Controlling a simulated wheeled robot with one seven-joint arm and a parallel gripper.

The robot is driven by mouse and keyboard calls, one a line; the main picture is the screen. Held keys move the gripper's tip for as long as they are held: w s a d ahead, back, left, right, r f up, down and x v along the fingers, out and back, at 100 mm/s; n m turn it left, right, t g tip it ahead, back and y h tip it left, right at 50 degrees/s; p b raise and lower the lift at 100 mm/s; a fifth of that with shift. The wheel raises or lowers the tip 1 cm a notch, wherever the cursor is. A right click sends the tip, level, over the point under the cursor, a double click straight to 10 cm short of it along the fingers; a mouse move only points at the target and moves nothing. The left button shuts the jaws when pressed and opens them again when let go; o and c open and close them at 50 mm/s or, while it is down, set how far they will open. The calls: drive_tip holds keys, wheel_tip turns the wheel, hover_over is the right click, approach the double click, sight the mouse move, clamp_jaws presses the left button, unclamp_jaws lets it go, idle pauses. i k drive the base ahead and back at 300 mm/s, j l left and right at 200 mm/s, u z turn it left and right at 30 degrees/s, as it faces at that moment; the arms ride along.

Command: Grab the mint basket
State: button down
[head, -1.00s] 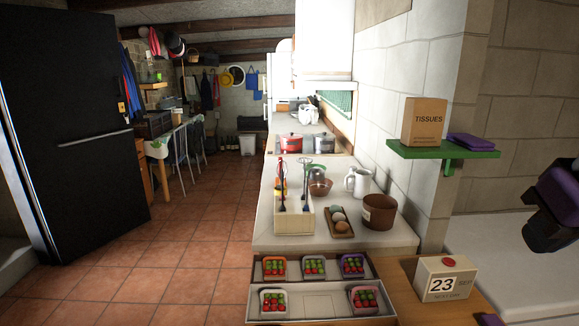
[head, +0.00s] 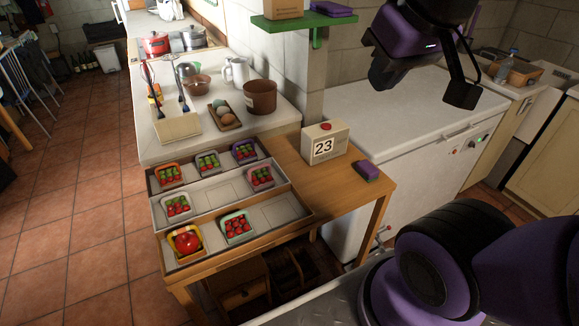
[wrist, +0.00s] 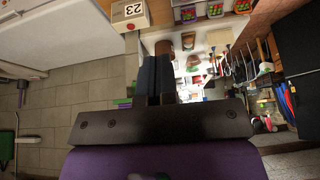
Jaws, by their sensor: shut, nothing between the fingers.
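The mint basket (head: 236,227), a small pale green-blue tray of red fruit, sits in the front row of the stepped display rack (head: 290,213) in the head view. It stands right of a yellow-orange basket (head: 184,240) holding one large red fruit. My gripper (wrist: 155,78) is shut and empty, its dark fingers together in the wrist view. In the head view my gripper (head: 384,72) is raised at the upper right, well away from the basket. The wrist view shows some baskets at its top edge, but I cannot tell the mint one there.
A calendar block (head: 325,143) and purple sponge (head: 367,171) lie right of the rack. A green shelf (head: 315,22) juts from the wall. The white chest top (head: 400,110) is clear.

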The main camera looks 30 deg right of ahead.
sight(236, 227)
drive_tip(key=u, duration=1.1)
drive_tip(key=k+l+u, duration=0.25)
drive_tip(key=l, duration=0.15)
drive_tip(key=k+l+u, duration=0.2)
drive_tip(key=l, duration=0.2)
drive_tip(key=k+l+u, duration=0.25)
drive_tip(key=i+l, duration=0.05)
drive_tip(key=l, duration=0.1)
